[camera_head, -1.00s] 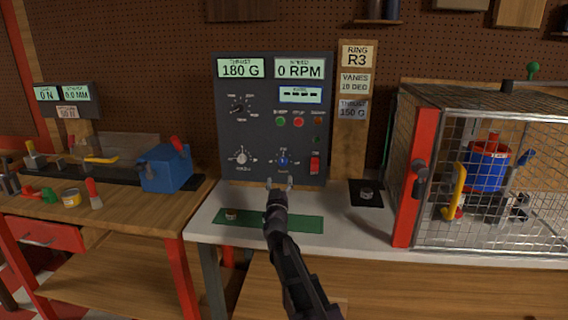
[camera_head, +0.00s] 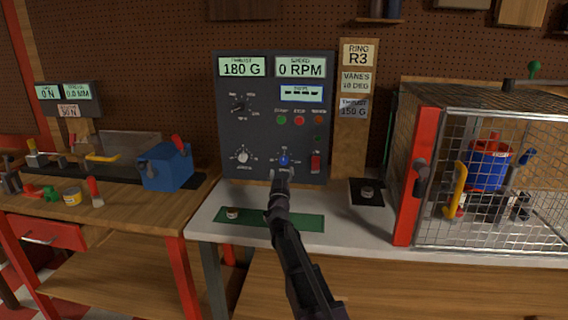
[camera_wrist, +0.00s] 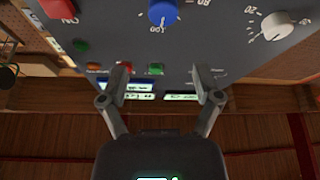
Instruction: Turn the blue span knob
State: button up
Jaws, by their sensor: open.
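The blue span knob (camera_head: 284,159) sits low on the dark control panel (camera_head: 228,120), right of the white knob (camera_head: 243,156). My gripper (camera_head: 283,174) is just below and in front of the blue knob in the head view. In the wrist view the panel appears upside down. There the blue knob (camera_wrist: 163,12) is at the top centre, with a white pointer line towards the 100 mark. My gripper (camera_wrist: 167,82) is open and empty there, its two fingers apart. The knob lies beyond the fingertips, not between them. The displays read 180 G and 0 RPM.
A red switch (camera_head: 315,162) is close to the right of the blue knob. Green (camera_head: 281,120) and red (camera_head: 299,120) buttons sit above it. A green mat (camera_head: 305,223) lies on the white bench below. A mesh cage (camera_head: 480,180) with a red post stands at the right.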

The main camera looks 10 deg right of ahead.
aim_at(283, 161)
jog(key=w, duration=0.3)
jog(key=w+d, duration=0.1)
jog(key=w, duration=0.2)
jog(key=shift+w+d, duration=0.15)
jog(key=shift+d, duration=0.05)
jog(key=shift+w+d+r, duration=0.2)
jog(key=shift+w+r, duration=0.05)
jog(key=shift+w, duration=0.4)
grip_shut()
